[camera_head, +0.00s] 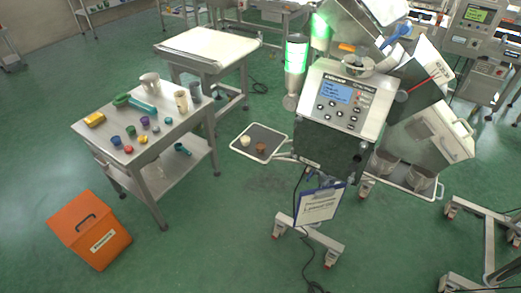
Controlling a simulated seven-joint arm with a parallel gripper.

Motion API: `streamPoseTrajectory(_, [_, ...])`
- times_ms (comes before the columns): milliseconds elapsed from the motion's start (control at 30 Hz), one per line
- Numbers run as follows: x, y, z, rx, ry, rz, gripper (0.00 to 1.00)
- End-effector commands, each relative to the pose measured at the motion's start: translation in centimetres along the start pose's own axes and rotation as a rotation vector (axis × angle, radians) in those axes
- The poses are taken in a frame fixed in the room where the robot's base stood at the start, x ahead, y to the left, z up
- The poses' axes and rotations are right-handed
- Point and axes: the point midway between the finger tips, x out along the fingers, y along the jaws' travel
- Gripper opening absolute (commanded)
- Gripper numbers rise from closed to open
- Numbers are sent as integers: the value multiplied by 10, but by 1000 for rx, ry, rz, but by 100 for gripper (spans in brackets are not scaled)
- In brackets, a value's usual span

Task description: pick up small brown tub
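A small brown tub (261,148) stands on a small light-rimmed tray (235,146) with a dark surface, just left of the metal detector. A cream tub (245,141) stands to its left on the same tray, a little apart from it. My gripper is not in view, so whether it is open or shut does not show.
The metal detector (343,105) with a screen stands right of the tray; a clipboard (320,204) hangs below. A steel table (170,130) at left holds several small coloured tubs and tools. An orange bin (90,232) is on the floor. Green floor is clear in front.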

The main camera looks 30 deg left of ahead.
Motion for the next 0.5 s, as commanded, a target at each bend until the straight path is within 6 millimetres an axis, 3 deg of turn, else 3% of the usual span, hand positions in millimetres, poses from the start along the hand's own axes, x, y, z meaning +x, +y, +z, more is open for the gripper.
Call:
streamPoseTrajectory(67, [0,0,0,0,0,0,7])
streamPoseTrajectory(500, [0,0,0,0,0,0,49])
